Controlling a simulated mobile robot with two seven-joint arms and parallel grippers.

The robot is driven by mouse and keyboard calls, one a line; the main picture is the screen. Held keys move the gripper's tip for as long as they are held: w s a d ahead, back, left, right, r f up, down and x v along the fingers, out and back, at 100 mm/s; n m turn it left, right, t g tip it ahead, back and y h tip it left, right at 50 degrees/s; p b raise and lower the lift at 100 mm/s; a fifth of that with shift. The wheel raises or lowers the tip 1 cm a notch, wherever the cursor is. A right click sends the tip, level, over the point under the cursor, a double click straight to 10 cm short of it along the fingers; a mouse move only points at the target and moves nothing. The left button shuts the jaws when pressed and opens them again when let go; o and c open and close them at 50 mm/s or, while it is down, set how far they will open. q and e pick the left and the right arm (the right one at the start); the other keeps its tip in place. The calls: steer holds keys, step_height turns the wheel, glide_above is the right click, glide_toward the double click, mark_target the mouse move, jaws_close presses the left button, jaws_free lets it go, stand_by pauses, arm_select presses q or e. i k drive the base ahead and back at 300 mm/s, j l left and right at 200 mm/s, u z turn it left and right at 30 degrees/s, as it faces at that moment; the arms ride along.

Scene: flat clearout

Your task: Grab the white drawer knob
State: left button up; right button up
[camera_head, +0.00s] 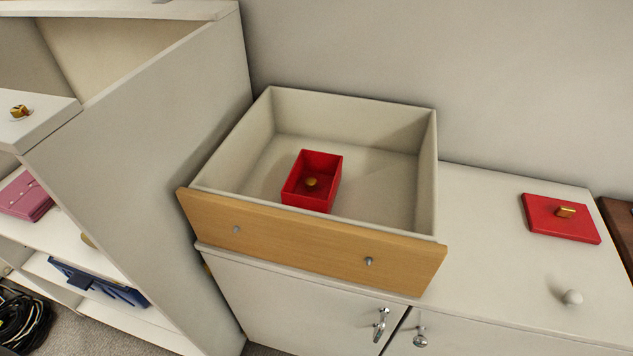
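A small round white knob (571,297) lies loose on the white cabinet top (490,205) at the lower right, with a faint shadow beside it. A pulled-out-looking drawer (312,245) with a wooden front and pale inside rests on the same cabinet top. Its front bears two small grey metal knobs, a left one (236,229) and a right one (369,261). Neither of my grippers shows in the head view.
A red open box (290,200) with a small gold thing inside stands in the drawer. A red lid (540,220) with a gold handle lies behind the white knob. A shelf unit (150,140) stands at left. Cables (25,320) lie at lower left. The cabinet top around the knob is clear.

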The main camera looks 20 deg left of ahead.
mark_target(572, 297)
steer(key=z, duration=1.35)
steer(key=i+l+u, duration=0.2)
steer(key=l, duration=0.15)
steer(key=k+j, duration=0.05)
